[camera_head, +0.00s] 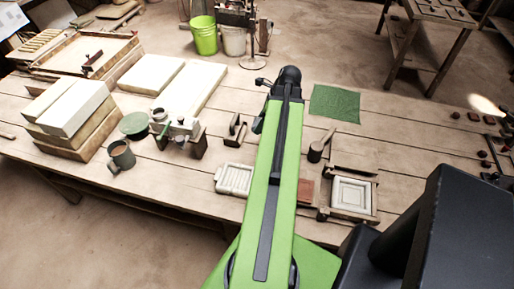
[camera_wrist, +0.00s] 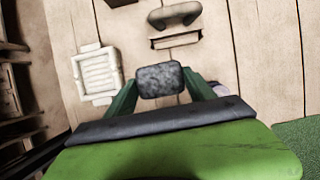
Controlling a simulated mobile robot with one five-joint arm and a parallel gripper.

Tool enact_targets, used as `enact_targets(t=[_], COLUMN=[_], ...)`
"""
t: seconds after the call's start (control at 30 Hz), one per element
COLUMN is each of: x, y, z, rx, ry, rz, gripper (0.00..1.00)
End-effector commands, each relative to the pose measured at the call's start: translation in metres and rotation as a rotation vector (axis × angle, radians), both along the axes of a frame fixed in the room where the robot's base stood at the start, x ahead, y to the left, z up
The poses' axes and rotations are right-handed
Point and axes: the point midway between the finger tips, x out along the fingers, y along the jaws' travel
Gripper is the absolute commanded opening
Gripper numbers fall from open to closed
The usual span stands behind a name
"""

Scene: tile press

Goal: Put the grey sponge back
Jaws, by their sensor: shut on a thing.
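The grey sponge (camera_wrist: 160,79) is a dark speckled block in the wrist view. My gripper (camera_wrist: 161,84) is shut on it, with one green finger at each side, and holds it over the plank table. In the head view my own arm hides the sponge and most of the gripper. A white ribbed dish (camera_head: 234,179) lies on the table left of my arm; it also shows in the wrist view (camera_wrist: 98,72), left of the sponge and apart from it. No sponge lies on the dish.
A green mat (camera_head: 335,103) lies right of my arm. A wooden frame with a white tile (camera_head: 352,194) and a reddish block (camera_head: 305,192) are near the front edge. Cups and a small wooden stand (camera_head: 237,128) are to the left. Bare planks lie between.

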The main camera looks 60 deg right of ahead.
Motion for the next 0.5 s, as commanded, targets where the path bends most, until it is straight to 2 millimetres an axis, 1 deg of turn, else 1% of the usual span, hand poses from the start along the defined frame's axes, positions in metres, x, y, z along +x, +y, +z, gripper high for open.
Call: enact_targets(t=[0.03,0.13,0.2,0.27,0.33,0.43,0.5], x=[-0.001,-0.002,-0.002,-0.002,-0.002,-0.002,-0.002], y=[-0.002,-0.003,-0.004,-0.004,-0.005,-0.005,-0.005], z=[-0.015,-0.036,-0.04,-0.037,-0.04,-0.056,-0.073], rx=[-0.001,0.001,0.001,0.001,0.001,0.001,0.001], ry=[0.0,0.0,-0.001,-0.001,-0.001,-0.001,-0.001], rz=[-0.009,-0.03,-0.04,-0.042,-0.042,-0.042,-0.042], gripper=[0.3,0.3,0.3,0.3,0.3,0.3,0.3])
